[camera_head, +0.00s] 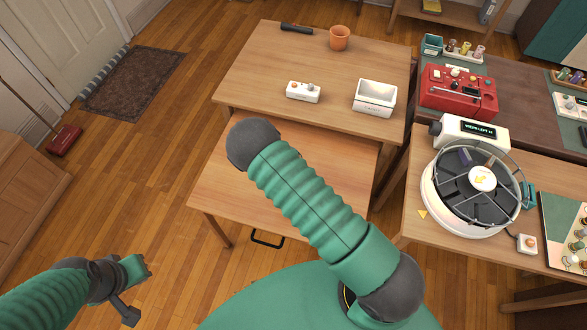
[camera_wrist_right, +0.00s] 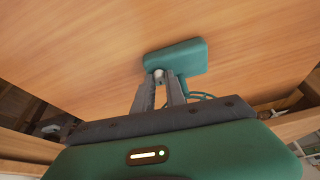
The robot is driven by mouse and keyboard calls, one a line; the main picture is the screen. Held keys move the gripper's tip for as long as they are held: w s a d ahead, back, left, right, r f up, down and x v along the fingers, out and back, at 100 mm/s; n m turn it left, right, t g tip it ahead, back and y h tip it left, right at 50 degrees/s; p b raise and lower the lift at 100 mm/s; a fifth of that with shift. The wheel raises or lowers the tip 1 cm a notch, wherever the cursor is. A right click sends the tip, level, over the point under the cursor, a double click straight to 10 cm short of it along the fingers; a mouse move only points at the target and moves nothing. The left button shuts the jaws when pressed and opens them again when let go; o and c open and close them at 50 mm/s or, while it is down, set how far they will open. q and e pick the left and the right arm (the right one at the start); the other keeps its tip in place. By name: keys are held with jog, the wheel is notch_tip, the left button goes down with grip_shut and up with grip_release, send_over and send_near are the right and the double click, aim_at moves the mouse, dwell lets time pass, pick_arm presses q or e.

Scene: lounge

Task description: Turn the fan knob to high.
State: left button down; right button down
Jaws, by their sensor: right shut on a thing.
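In the right wrist view a teal box (camera_wrist_right: 178,57) stands against a light wooden surface, with a small pale knob (camera_wrist_right: 158,73) on its near side. My right gripper (camera_wrist_right: 160,80) is shut on this knob, one grey finger on each side. The knob's markings and setting cannot be read. In the head view my right arm crosses the middle, and my right gripper is hidden. My left gripper (camera_head: 140,270) is low at the left, over the floor and away from the tables. Its fingers are too unclear to judge. No fan can be made out for certain.
A wooden table (camera_head: 240,75) holds a white tray (camera_head: 375,97), a small white box (camera_head: 303,92) and an orange pot (camera_head: 340,38). At right are a red device (camera_head: 458,92) and a round white machine (camera_head: 435,205) with dark segments. Open floor lies at left.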

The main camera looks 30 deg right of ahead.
jog(key=shift+a+m+g, duration=0.1)
jog(key=shift+m+g, duration=0.3)
jog(key=shift+m, duration=0.7)
jog(key=c, duration=1.4)
grip_release()
jog(key=shift+w, duration=0.1)
jog(key=shift+o, duration=0.2)
